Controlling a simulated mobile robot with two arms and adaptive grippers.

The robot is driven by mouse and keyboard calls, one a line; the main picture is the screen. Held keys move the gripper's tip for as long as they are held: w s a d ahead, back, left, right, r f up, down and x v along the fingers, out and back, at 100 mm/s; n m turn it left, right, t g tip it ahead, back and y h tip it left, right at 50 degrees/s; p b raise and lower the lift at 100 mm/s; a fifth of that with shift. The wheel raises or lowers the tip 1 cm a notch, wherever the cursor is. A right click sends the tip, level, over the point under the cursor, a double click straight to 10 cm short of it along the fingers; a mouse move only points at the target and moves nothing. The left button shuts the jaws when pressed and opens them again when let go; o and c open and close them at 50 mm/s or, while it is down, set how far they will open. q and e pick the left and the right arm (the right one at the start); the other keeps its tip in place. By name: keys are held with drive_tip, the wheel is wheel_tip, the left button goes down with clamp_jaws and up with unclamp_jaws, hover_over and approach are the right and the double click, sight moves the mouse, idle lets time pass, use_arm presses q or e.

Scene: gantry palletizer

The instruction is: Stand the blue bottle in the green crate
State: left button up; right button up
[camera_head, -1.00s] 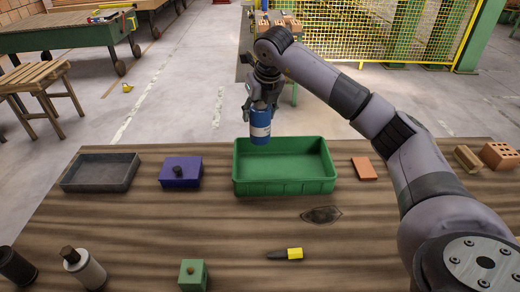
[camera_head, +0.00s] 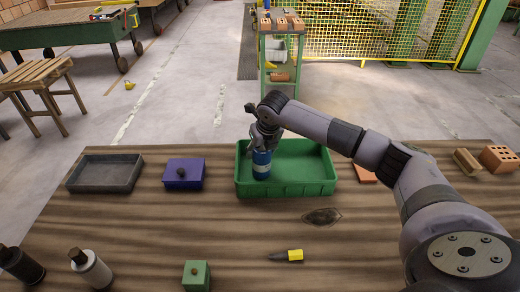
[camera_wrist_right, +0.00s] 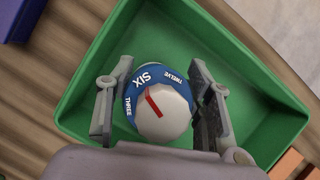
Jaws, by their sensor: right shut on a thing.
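The blue bottle (camera_head: 261,166) has a pale band and is upright inside the left part of the green crate (camera_head: 300,188). My right gripper (camera_head: 264,148) is shut on its upper part from above. In the right wrist view the bottle's top (camera_wrist_right: 160,108) is white with a red mark, ringed by blue with white lettering, between the two fingers (camera_wrist_right: 158,105). The crate's green floor and walls (camera_wrist_right: 245,60) surround it there. I cannot tell whether the bottle's base touches the crate floor. My left gripper is not in view.
A grey tray (camera_head: 105,173) and a purple box (camera_head: 184,175) stand left of the crate. An orange brick (camera_head: 364,174) lies to its right, under my arm. A yellow-and-black tool (camera_head: 288,256), a green block (camera_head: 196,276) and two bottles are nearer.

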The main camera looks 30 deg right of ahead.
drive_tip(key=shift+f, duration=0.15)
drive_tip(key=o, duration=1.4)
drive_tip(key=shift+r, duration=0.2)
drive_tip(key=b+v, duration=0.3)
drive_tip(key=v, duration=0.9)
